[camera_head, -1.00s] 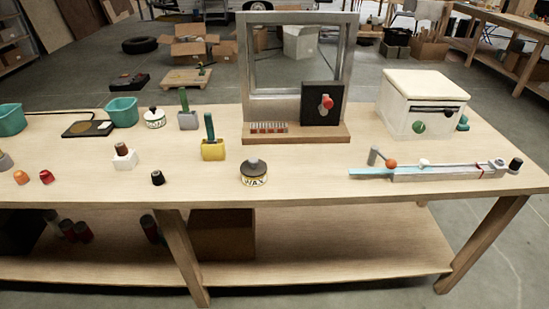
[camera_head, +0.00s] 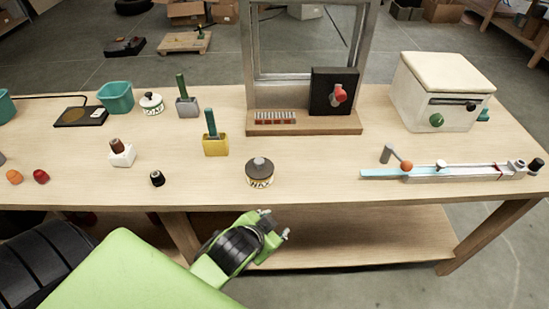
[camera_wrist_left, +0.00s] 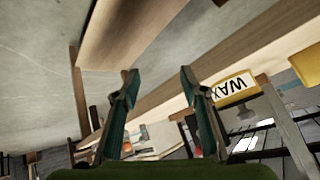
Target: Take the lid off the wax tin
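The wax tin (camera_head: 260,177) stands upright near the front edge of the workbench, in the middle of the head view. Its dark lid (camera_head: 260,164) with a round knob sits on top. My left gripper (camera_head: 276,224) is just in front of the bench edge, close to the tin and apart from it. In the left wrist view the two fingers (camera_wrist_left: 159,80) are spread with nothing between them. The tin's yellow WAX label (camera_wrist_left: 234,88) shows upside down to the right of the fingers. My right gripper is not in view.
The bench top (camera_head: 320,190) is clear right around the tin. A black cap (camera_head: 157,178) and a yellow block with a green handle (camera_head: 216,145) stand to its left. A framed stand (camera_head: 305,124) is behind it. A long blue-and-grey device (camera_head: 450,172) lies right.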

